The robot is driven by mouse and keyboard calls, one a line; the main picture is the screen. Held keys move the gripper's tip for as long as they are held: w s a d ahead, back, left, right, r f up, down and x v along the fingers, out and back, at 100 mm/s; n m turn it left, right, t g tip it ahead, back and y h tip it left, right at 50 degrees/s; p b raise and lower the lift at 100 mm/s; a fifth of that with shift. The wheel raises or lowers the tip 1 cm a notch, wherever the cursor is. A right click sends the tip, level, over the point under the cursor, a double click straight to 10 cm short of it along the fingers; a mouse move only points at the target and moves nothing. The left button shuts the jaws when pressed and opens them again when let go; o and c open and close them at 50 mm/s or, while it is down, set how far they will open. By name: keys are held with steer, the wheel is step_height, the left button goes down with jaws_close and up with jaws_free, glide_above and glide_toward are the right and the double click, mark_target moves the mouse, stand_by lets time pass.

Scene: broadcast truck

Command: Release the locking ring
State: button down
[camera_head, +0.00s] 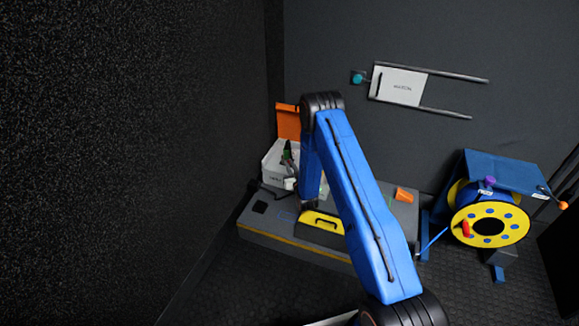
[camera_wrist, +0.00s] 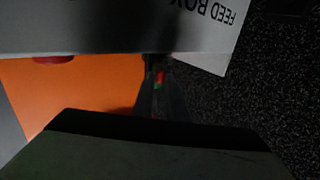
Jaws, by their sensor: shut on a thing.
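The pale grey feed box (camera_head: 272,167) stands at the back left of the low platform with its orange lid (camera_head: 288,121) raised. In the wrist view its lettered wall (camera_wrist: 205,30) fills the top, with orange surface (camera_wrist: 70,95) at left. My gripper (camera_wrist: 158,98) is shut at the box, on a small part that is mostly hidden. A small red and green piece (camera_wrist: 159,77) shows between the dark fingers. I cannot tell whether this is the locking ring. In the head view my arm covers part of the box's right side.
A yellow piece with a dark handle (camera_head: 322,222) and an orange block (camera_head: 404,195) sit on the grey platform (camera_head: 270,225). A yellow and blue cable reel (camera_head: 490,224) stands at right. A dark wall is close at left.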

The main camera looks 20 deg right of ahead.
steer(key=shift+d+n+g+y, duration=0.15)
steer(key=shift+d+n+y, duration=0.35)
steer(key=shift+y, duration=0.45)
steer(key=shift+d+n+g+y, duration=0.15)
steer(key=shift+d+n+y, duration=0.15)
steer(key=shift+n+y, duration=0.5)
steer(key=c, duration=1.8)
jaws_free()
steer(key=shift+o, duration=0.2)
steer(key=shift+s+d, duration=0.1)
steer(key=v, duration=1.1)
steer(key=shift+s, duration=0.35)
steer(key=shift+d, duration=0.15)
